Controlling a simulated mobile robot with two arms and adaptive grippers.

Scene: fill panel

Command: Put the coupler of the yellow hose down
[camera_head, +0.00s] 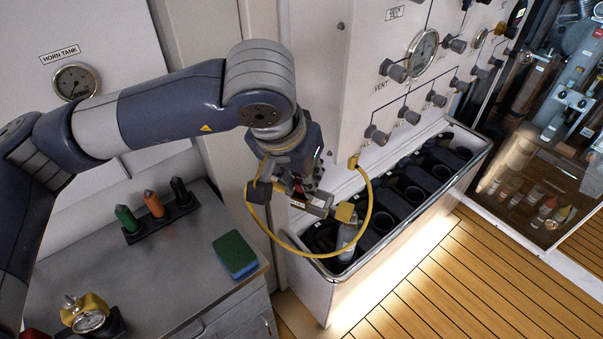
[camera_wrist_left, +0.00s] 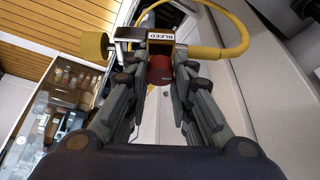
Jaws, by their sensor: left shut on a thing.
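The yellow hose (camera_head: 368,205) leaves the white panel at a yellow fitting and hangs in a loop round to my left gripper. Its coupler (camera_head: 318,206) is a metal block with a yellow knob (camera_head: 345,212). In the left wrist view the coupler (camera_wrist_left: 146,37) carries a "BLEED" label, with a red part below it between the fingers. My left gripper (camera_head: 303,190), also in the left wrist view (camera_wrist_left: 158,72), is shut on the coupler and holds it above the near end of the bottle rack. The fingers partly hide the coupler. My right gripper is not in view.
The long rack (camera_head: 402,228) has dark round slots; a grey bottle (camera_head: 347,242) stands in its near end, close under the knob.

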